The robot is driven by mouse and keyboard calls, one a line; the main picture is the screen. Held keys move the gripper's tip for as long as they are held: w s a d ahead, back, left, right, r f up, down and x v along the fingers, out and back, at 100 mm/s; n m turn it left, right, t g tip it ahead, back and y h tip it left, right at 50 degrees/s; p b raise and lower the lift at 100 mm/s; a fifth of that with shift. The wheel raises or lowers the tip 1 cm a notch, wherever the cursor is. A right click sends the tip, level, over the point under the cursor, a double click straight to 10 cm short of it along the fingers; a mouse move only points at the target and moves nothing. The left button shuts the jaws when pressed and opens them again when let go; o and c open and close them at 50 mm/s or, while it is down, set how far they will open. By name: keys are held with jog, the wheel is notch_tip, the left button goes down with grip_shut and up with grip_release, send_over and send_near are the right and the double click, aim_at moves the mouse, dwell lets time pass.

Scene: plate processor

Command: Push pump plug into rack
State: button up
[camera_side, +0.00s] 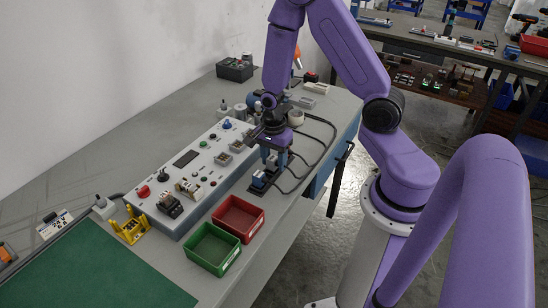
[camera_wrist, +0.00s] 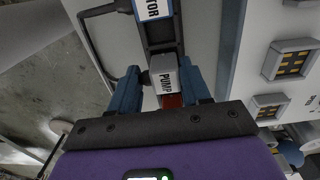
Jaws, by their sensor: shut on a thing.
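The pump plug (camera_wrist: 166,78) is a grey block labelled PUMP with a cable at its side. My gripper (camera_wrist: 160,84) has its two blue fingers on either side of it and is shut on it. The rack (camera_wrist: 160,32) is a dark frame just beyond the plug, holding a plug labelled MOTOR (camera_wrist: 153,8). A red patch (camera_wrist: 172,101) shows below the pump plug. In the side view, my gripper (camera_side: 274,160) points down over the rack (camera_side: 261,186) beside the console. The plug's lower end is hidden, so I cannot tell how deep it sits.
The grey console (camera_side: 190,178) with knobs and sockets stands left of the rack. A red bin (camera_side: 262,222) and a green bin (camera_side: 228,262) sit nearer the camera. Black cables (camera_side: 325,140) loop over the bench at the right, near its edge.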

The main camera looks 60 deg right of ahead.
jog(key=shift+f, duration=0.25)
jog(key=o, duration=1.2)
jog(key=shift+r, duration=0.1)
notch_tip(320, 180, up, 17)
jog(key=s+a+n, duration=0.4)
jog(key=s+n, duration=0.2)
jog(key=n, duration=0.4)
jog(key=s+a+r+n, duration=0.1)
jog(key=s+a+n, duration=0.3)
jog(key=n, duration=0.6)
jog(key=s+a+r+n, duration=0.1)
jog(key=s+a+n, duration=0.3)
jog(key=s+n, duration=0.4)
jog(key=shift+s+a+r+n, duration=0.1)
jog(key=shift+s+r+n, duration=0.05)
jog(key=shift+n, duration=0.5)
jog(key=shift+s+a+r+n, duration=0.1)
jog(key=shift+n, duration=0.55)
